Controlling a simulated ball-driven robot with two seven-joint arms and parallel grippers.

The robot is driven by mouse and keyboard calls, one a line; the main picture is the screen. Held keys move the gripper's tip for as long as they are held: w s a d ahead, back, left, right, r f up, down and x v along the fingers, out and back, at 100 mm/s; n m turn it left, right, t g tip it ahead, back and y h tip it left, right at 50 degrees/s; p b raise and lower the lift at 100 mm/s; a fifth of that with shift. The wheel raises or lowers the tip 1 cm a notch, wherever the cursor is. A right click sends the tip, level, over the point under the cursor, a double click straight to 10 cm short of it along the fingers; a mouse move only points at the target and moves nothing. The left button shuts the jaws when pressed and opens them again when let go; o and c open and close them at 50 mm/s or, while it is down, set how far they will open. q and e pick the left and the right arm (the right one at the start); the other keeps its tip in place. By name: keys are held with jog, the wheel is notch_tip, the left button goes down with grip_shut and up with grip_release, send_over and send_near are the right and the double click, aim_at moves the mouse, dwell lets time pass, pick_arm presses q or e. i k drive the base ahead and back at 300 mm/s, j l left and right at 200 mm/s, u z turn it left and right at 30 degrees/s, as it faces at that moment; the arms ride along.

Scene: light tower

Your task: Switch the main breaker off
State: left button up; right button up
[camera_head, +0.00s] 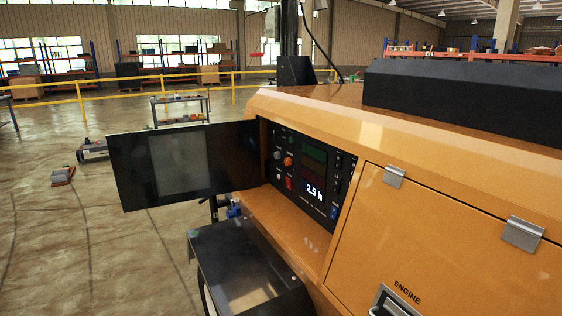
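The orange light tower (420,160) fills the right side of the view. Its recessed black control panel (310,150) is exposed, with the dark panel door (180,165) swung open to the left. The panel carries a lit display (314,190) reading 2.5 h, an orange-red knob (288,161), a red control (289,183), a small blue part (334,212) and a column of small dark switches (338,160). I cannot tell which of these is the main breaker, or its position. Neither of my grippers is in view.
A closed side door marked ENGINE (440,245) has a latch (392,302) and hinges. A dark box-like part (245,265) juts out below the panel door. Open concrete floor (90,240) lies to the left, with a yellow railing (80,100) and a small table (180,108) beyond.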

aim_at(289, 184)
jog(key=k+j, duration=0.55)
jog(key=k, duration=0.15)
jog(key=k+j, duration=0.1)
jog(key=j, duration=0.4)
jog(key=k+j+z, duration=0.1)
jog(key=j, duration=0.35)
jog(key=k+j, duration=0.1)
jog(key=j, duration=0.4)
jog(key=i+j, duration=0.2)
jog(key=i+j+z, duration=0.1)
jog(key=j, duration=0.35)
jog(key=i+j, duration=0.3)
jog(key=i+j+z, duration=0.1)
jog(key=j, duration=0.25)
jog(key=i+j, duration=0.1)
jog(key=i, duration=0.45)
jog(key=i+j, duration=0.15)
jog(key=i, duration=0.35)
jog(key=i+j+z, duration=0.1)
jog(key=i, duration=0.45)
